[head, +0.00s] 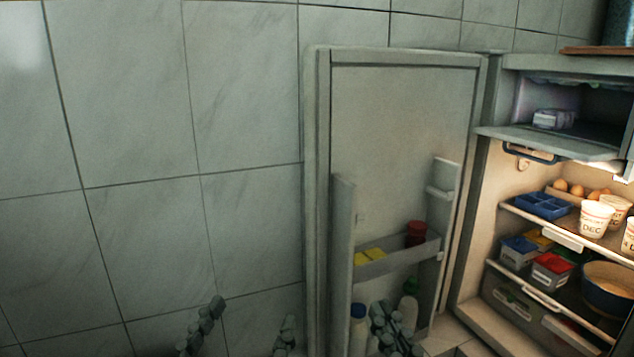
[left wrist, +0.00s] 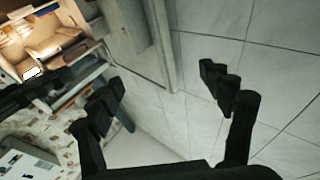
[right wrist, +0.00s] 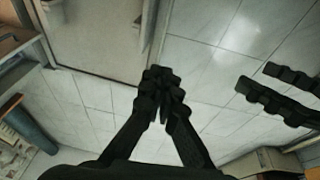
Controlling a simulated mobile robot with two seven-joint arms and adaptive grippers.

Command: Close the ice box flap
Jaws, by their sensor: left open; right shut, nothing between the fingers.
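The ice box (head: 590,98) is the top compartment of the open fridge, at the right of the head view. Its pale flap (head: 545,141) is folded down and sticks out roughly level at the front, with a dark handle loop (head: 530,154) below it. A small pale package (head: 553,119) lies inside. My left gripper (head: 245,325) is open and empty, low before the tiled wall, well left of the flap; it also shows in the left wrist view (left wrist: 165,90). My right gripper (head: 395,330) is shut and empty, low before the fridge door; it also shows in the right wrist view (right wrist: 163,85).
The fridge door (head: 400,120) stands wide open to the left, with bottles and jars in its racks. Below the ice box, shelves hold eggs (head: 577,188), cups (head: 596,218), a blue tray (head: 541,205) and a pot (head: 609,288).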

